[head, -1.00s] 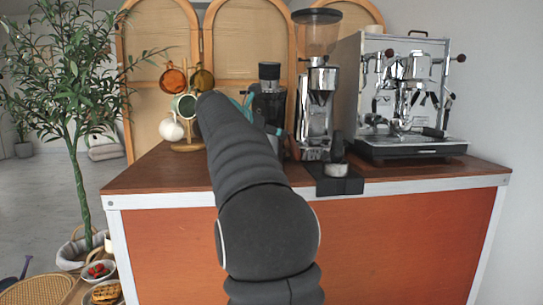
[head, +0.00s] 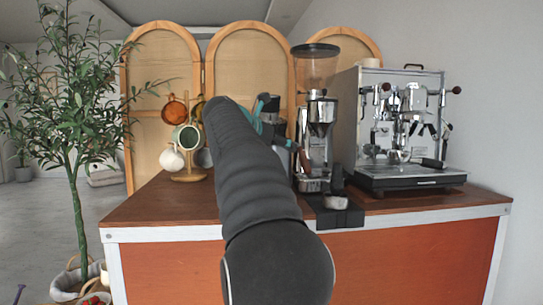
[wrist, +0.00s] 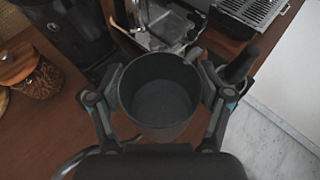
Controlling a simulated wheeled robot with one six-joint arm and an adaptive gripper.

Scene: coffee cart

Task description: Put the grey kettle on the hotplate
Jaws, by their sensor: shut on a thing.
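The grey kettle (wrist: 160,90) is a dark, open-topped cylinder in the wrist view, seen from above; its inside looks empty. My gripper (wrist: 161,76) is shut on it, one finger on each side of the rim. A thin curved grey piece at its lower left may be its spout; I cannot be sure. In the head view my arm hides the kettle, and only teal bits of my gripper (head: 262,106) show, above the counter in front of the grinder. I cannot make out the hotplate in either view.
The wooden counter (head: 150,205) bears a grinder (head: 317,120), an espresso machine (head: 405,130) and a mug tree (head: 187,140). A jar with a wooden lid (wrist: 35,75) stands at left in the wrist view. A black handle (wrist: 240,66) lies close to the right finger.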

